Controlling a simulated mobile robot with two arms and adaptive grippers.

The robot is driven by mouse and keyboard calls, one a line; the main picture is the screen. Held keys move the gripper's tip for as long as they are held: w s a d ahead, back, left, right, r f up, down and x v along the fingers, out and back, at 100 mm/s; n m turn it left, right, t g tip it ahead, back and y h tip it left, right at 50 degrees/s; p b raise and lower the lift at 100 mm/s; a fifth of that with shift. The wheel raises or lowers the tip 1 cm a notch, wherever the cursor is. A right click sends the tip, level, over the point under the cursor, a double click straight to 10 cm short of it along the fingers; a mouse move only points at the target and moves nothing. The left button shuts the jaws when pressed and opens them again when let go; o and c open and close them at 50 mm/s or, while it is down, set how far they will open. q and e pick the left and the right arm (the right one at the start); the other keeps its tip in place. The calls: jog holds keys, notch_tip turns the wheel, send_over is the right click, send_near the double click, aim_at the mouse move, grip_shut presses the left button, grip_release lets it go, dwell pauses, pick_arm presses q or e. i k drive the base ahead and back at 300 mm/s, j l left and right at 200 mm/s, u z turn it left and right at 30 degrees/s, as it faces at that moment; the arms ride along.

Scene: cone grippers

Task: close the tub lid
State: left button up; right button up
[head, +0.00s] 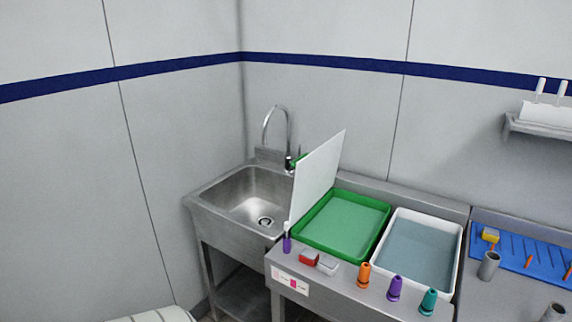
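A green tub (305,240) with a paler green inside stands on the steel counter, right of the sink. A flat white lid (317,177) stands steeply upright along the tub's left side, so the tub's top is open. The lid hides part of the tub's left edge and part of the sink's right rim. I cannot see how the lid is joined to the tub. Neither of my grippers is in view.
A white tub (458,258) with grey-blue contents stands right of the green one. Along the counter's front are a red block (309,258), a grey-white block (328,265) and purple, orange and teal cone-like pieces. The sink (240,198) has a tall faucet (289,130).

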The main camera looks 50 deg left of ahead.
aim_at(316, 173)
jog(key=k+j, duration=0.1)
jog(key=j, duration=0.4)
jog(key=k+j, duration=0.1)
jog(key=j, duration=0.35)
jog(key=k+j, duration=0.15)
jog(key=j, duration=0.35)
jog(key=k+j, duration=0.1)
jog(key=j, duration=0.35)
jog(key=k+j, duration=0.1)
jog(key=j, duration=0.4)
jog(key=k+j+u, duration=0.1)
jog(key=j, duration=0.4)
jog(key=k+j, duration=0.1)
jog(key=j, duration=0.35)
